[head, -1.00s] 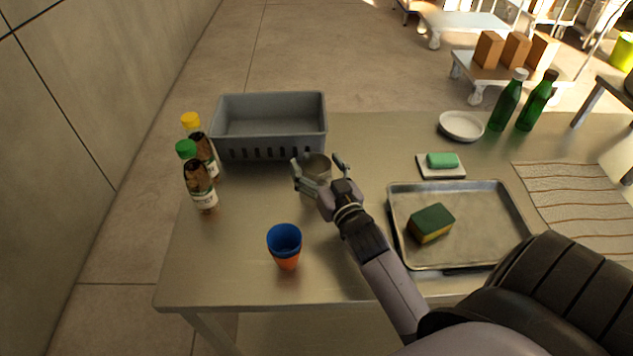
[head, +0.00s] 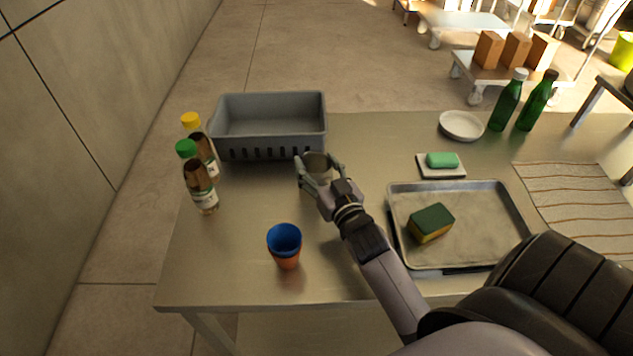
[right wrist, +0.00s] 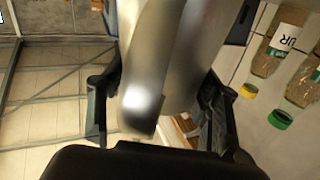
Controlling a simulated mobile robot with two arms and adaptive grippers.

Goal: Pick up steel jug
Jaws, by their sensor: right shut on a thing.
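The steel jug (head: 318,163) stands on the metal table just in front of the grey crate, partly hidden by my right gripper. My right gripper (head: 320,168) is shut on the jug, one finger at each side of its body. In the right wrist view the jug's shiny wall (right wrist: 170,60) fills the middle, between the two dark fingers (right wrist: 160,105). I cannot tell whether the jug's base touches the table. My left gripper is not in view.
The grey crate (head: 270,148) is right behind the jug. Two sauce bottles (head: 201,190) stand left, blue and orange cups (head: 285,250) in front. A tray (head: 475,245) with a sponge (head: 431,222) lies right. A soap dish, plate and green bottles (head: 508,100) stand farther right.

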